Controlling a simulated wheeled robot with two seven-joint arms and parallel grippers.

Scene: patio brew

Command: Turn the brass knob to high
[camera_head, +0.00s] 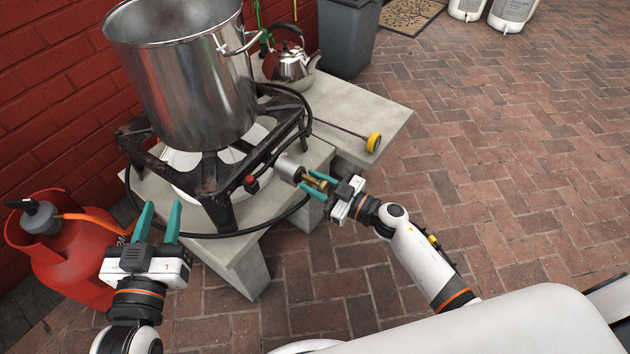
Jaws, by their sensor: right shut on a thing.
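The brass knob (316,184) sits at the front right of the black burner stand (207,176), at the end of a grey cylindrical fitting (289,168). My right gripper (317,186) has its teal fingers on either side of the knob and is shut on it. The fingers partly hide the knob, and its exact setting cannot be read. My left gripper (158,222) is open and empty, in front of the stand's left side, near the red gas cylinder.
A large steel pot (187,75) stands on the burner. A red gas cylinder (72,262) with an orange hose is at left. A kettle (287,62) and a yellow-ended rod (373,142) are on the concrete slab (367,105). Brick paving at right is clear.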

